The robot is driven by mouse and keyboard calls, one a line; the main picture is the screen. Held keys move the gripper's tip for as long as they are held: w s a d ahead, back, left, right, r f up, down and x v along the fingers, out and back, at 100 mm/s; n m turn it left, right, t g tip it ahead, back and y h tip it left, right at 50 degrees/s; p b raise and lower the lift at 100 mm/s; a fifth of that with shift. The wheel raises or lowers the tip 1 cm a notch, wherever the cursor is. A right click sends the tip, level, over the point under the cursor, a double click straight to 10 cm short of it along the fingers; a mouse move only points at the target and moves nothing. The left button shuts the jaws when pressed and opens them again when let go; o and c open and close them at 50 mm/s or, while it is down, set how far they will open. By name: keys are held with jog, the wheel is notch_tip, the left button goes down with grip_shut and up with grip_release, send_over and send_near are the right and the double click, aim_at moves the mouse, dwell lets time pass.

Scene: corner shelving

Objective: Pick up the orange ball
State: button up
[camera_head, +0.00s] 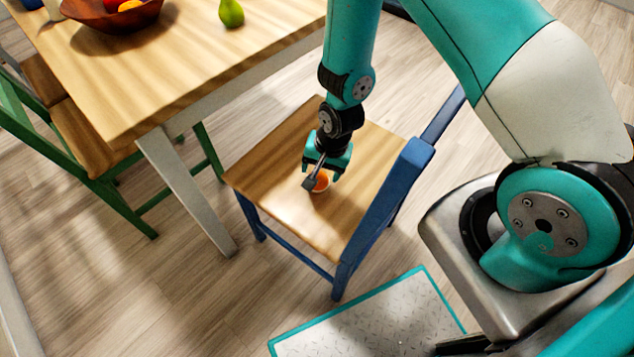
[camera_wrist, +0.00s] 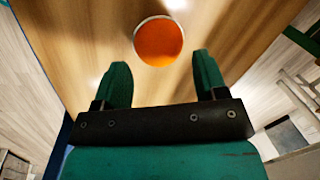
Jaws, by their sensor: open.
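The orange ball (camera_head: 321,182) is on the wooden seat of a blue chair (camera_head: 283,190), below my gripper (camera_head: 319,180), which hides part of it. In the wrist view the orange ball (camera_wrist: 159,42) shows whole, with a thin pale rim around it. My gripper (camera_wrist: 161,80) is open there, with its two green fingers apart and nothing between them. The ball lies just beyond the fingertips, roughly centred between them. I cannot tell whether the fingers touch the ball.
The blue chair's backrest (camera_head: 385,200) stands right of the seat. A wooden table (camera_head: 200,75) at upper left holds a fruit bowl (camera_head: 115,18) and a green pear (camera_head: 231,13). A green chair (camera_head: 85,140) is at far left. Open floor (camera_head: 200,290) lies in front.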

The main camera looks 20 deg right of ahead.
aim_at(320, 175)
jog(key=f, duration=0.2)
jog(key=f+b, duration=0.1)
jog(key=f, duration=0.2)
jog(key=shift+w+a+f, duration=0.3)
jog(key=shift+a+f, duration=0.05)
jog(key=shift+c, duration=0.2)
jog(key=c, duration=0.5)
